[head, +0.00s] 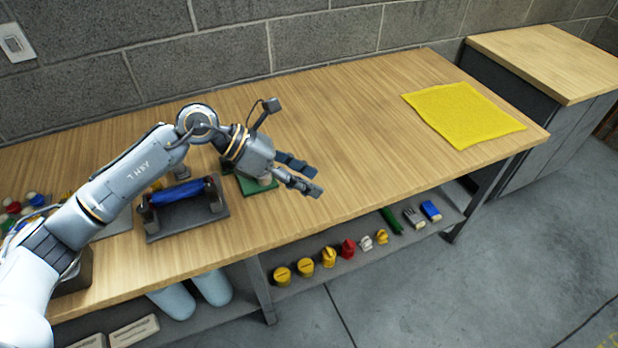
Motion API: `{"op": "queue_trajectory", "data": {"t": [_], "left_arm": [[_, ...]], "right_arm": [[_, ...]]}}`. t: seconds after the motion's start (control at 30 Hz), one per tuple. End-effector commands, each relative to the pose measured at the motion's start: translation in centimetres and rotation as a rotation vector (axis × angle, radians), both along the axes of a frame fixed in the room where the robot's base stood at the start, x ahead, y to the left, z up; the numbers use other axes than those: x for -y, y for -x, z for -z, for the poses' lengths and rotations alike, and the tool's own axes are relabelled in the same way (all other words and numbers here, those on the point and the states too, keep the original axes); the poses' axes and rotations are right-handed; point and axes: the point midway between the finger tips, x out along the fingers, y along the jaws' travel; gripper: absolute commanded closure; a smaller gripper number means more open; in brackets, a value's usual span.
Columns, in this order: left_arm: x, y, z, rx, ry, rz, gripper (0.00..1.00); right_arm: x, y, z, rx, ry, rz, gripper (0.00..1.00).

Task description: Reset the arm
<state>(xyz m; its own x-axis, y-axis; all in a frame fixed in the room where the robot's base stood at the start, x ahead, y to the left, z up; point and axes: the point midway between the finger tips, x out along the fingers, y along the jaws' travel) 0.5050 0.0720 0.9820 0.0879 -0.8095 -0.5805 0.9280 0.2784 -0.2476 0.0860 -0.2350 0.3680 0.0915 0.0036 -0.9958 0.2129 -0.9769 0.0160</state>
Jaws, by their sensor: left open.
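My left arm comes in from the left and reaches over the wooden table (360,110). My left gripper (312,180) is open above the table near its front edge, with nothing seen between its fingers. Below and behind its wrist lies a green pad (258,188), partly hidden by the gripper. A dark holder (190,222) with a blue roll (182,191) across it stands on the table to the left of the gripper, beside my forearm. A yellow pad (463,114) lies flat at the right end of the table, well apart from the gripper. My right gripper is out of view.
Several small knobs, yellow, red and white, stand on the lower shelf (285,293) with a green bar and small blocks. Colored balls (22,205) sit at the left. A wood-topped cabinet (550,58) stands at right. The table's middle is clear up to the block wall.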

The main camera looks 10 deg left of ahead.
Motion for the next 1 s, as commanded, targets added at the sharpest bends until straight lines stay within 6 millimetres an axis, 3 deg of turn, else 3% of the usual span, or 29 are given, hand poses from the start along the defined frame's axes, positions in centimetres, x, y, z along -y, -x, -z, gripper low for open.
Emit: {"op": "queue_trajectory", "data": {"t": [0.73,0.87,1.0], "left_arm": [[1.5,0.4,-0.8,-0.014,0.083,-0.017,0.49],[4.6,1.3,-3.2,-0.069,0.302,-0.072,0.49],[7.2,1.5,-8.6,-0.22,0.716,-0.24,0.49]], "right_arm": [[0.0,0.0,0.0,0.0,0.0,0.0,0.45],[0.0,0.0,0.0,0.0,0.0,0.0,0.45],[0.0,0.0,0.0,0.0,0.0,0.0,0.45]]}}
